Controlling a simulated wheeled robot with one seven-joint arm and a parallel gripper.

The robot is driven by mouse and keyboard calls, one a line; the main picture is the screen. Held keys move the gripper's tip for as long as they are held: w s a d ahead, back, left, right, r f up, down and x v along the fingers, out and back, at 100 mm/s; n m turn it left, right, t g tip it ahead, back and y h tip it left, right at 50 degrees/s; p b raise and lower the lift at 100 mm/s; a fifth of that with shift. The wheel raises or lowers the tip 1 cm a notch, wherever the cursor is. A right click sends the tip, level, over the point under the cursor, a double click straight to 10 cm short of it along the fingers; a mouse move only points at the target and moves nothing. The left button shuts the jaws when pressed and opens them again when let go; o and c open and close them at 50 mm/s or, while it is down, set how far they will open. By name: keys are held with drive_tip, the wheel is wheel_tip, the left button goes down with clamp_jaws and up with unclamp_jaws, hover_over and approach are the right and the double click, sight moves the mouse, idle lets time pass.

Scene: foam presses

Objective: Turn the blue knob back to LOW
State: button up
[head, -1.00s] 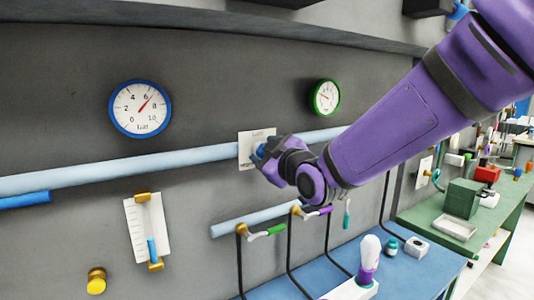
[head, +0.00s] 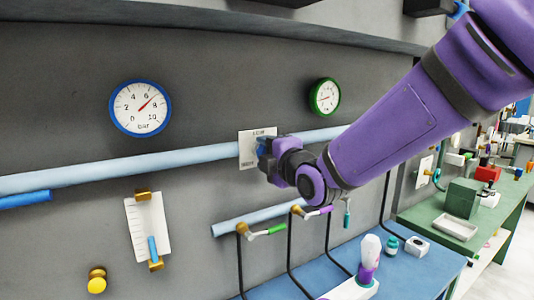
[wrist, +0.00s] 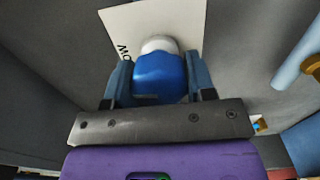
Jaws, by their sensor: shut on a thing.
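The blue knob (wrist: 158,75) sits on a white plate (wrist: 116,24) on the grey wall, with a pale round part behind it. In the wrist view my gripper (wrist: 160,82) has a finger on each side of the knob and is shut on it. Part of a printed word, "OW", shows on the plate to the left of the knob. In the head view the plate (head: 250,150) shows, but my gripper (head: 268,153) hides most of the knob. I cannot read the knob's setting.
A blue-rimmed gauge (head: 140,108) and a green-rimmed gauge (head: 324,97) hang on the wall. A light blue pipe (head: 130,171) runs behind the plate. A blue bench (head: 322,268) with a purple-and-white bottle (head: 368,262) stands below.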

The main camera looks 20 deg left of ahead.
drive_tip(key=shift+f+n, duration=0.1)
drive_tip(key=shift+n, duration=1)
drive_tip(key=o, duration=0.9)
drive_tip(key=shift+o, duration=0.2)
drive_tip(key=v, duration=1)
drive_tip(key=shift+s+d, duration=0.25)
drive_tip(key=shift+d, duration=0.05)
